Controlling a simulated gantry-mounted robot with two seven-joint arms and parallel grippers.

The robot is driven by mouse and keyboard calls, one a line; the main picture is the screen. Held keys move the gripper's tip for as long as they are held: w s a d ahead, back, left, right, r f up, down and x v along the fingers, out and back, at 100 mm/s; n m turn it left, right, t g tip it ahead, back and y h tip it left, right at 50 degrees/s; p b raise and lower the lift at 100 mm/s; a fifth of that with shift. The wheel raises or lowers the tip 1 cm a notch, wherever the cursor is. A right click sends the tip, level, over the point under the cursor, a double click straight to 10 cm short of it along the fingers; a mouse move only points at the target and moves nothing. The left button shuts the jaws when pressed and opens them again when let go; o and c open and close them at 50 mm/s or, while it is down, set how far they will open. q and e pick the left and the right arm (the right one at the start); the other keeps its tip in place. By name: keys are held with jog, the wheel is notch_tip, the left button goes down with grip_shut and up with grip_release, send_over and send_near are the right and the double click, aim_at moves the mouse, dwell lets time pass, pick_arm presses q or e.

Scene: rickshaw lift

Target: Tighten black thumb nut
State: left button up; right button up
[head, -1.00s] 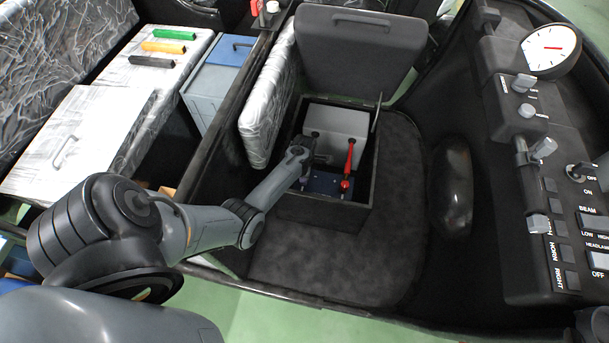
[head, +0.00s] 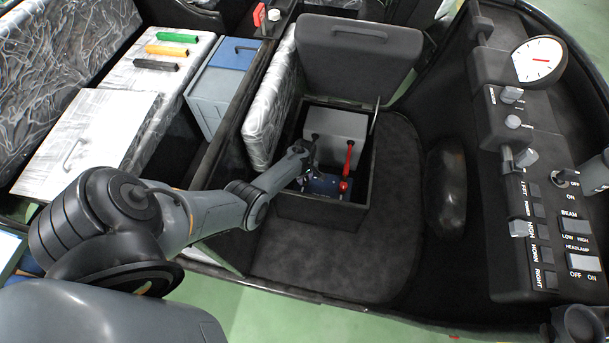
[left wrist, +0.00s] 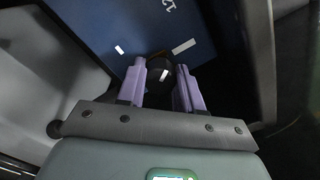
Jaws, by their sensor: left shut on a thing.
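The black thumb nut (left wrist: 159,68) shows in the left wrist view as a dark round knob in front of a blue surface (left wrist: 95,25). My left gripper (left wrist: 161,72), with pale purple fingers, is shut on the nut, one finger on each side of it. In the head view my left gripper (head: 306,158) reaches down into the open compartment (head: 318,210) under the raised seat lid. The nut is not clear there. My right gripper is not in view.
A red-handled part (head: 347,165) stands close to the right of my left gripper, above the blue thing (head: 322,184). A grey block (head: 336,125) lies behind. The raised dark lid (head: 357,60) stands at the back, and the compartment walls surround the gripper.

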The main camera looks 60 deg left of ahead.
pick_arm(q)
jog(key=m, duration=0.3)
jog(key=shift+m+p, duration=0.3)
jog(key=shift+p, duration=0.1)
jog(key=shift+m, duration=1.5)
jog(key=o, duration=1)
jog(key=shift+s, duration=0.1)
jog(key=shift+o, duration=0.2)
